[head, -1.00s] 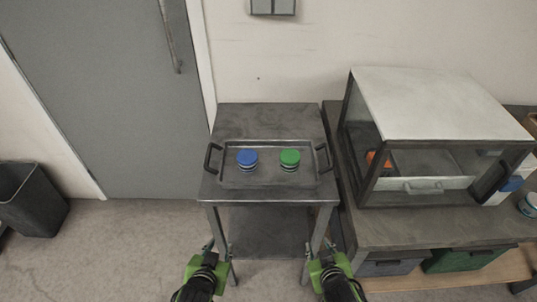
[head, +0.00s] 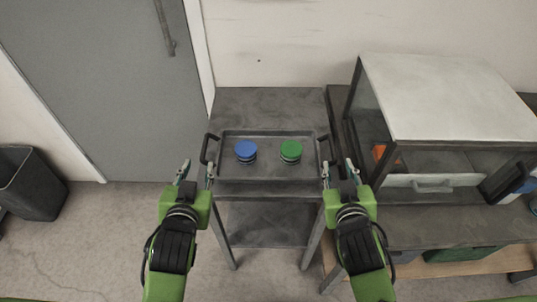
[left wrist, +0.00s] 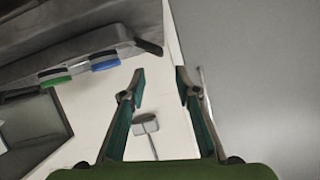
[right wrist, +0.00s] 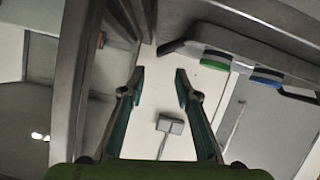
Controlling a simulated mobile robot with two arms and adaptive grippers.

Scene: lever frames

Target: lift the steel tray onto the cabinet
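The steel tray (head: 265,172) lies on a small grey metal table and has a dark handle at each end. A blue-topped round item (head: 246,150) and a green-topped round item (head: 290,150) stand in it. My left gripper (head: 196,168) is open and empty, just in front of the tray's left handle (head: 207,149). My right gripper (head: 338,168) is open and empty, close in front of the right handle (head: 326,149). The tray's edge also shows in the left wrist view (left wrist: 60,60) and the right wrist view (right wrist: 240,50). Neither gripper holds a handle.
A glass-fronted cabinet (head: 440,95) with a pale flat top stands on a workbench (head: 440,222) at the right, close beside the small table (head: 265,105). A grey door (head: 100,80) and a dark bin (head: 32,185) are at the left. The cabinet's top is clear.

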